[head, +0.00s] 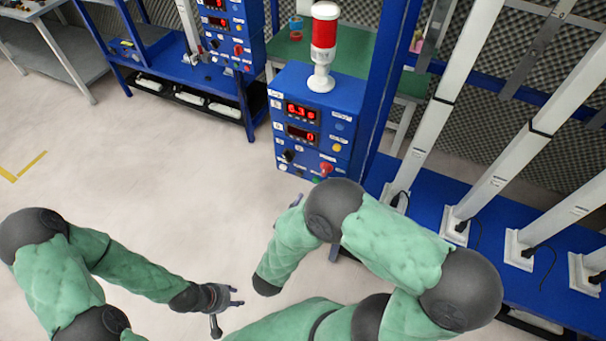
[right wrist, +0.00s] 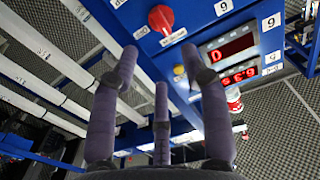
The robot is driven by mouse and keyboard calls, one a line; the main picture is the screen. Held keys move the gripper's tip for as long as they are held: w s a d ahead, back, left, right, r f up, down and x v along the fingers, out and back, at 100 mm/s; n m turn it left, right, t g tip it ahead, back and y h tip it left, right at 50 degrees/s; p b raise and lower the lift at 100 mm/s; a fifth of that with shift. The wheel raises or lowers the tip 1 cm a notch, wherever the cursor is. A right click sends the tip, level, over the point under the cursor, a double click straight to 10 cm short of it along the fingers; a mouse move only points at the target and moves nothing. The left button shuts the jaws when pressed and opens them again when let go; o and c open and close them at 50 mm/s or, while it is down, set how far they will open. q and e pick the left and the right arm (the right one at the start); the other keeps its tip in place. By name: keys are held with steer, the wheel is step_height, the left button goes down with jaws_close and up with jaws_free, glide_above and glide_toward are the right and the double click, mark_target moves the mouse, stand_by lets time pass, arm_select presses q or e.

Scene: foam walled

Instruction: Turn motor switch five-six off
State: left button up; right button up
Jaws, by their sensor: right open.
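The blue control box (head: 312,125) stands in the middle of the head view, with two red displays and several knobs low on its front. A black knob (head: 288,156) sits at its lower left and a red knob (head: 326,168) at its lower right. The red knob (right wrist: 160,18) also shows in the right wrist view, beyond the fingertips. The switch labels are too small to read surely. My right gripper (right wrist: 158,70) is open and empty, facing the panel; my arm mostly hides it in the head view. My left gripper (head: 229,306) looks open and empty, over the floor.
A red and white beacon (head: 324,45) stands on the box. A blue bench (head: 475,225) with tall white posts and cables lies to the right. Another blue bench (head: 185,72) with a similar box stands at back left. The floor at left is clear.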

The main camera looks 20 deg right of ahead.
mark_target(325, 173)
steer(key=b+x, duration=0.1)
steer(key=x, duration=0.4)
steer(key=b+x, duration=0.2)
steer(key=x, duration=0.3)
steer(key=shift+w+d+r, duration=0.2)
steer(key=shift+d, duration=0.05)
jaws_close()
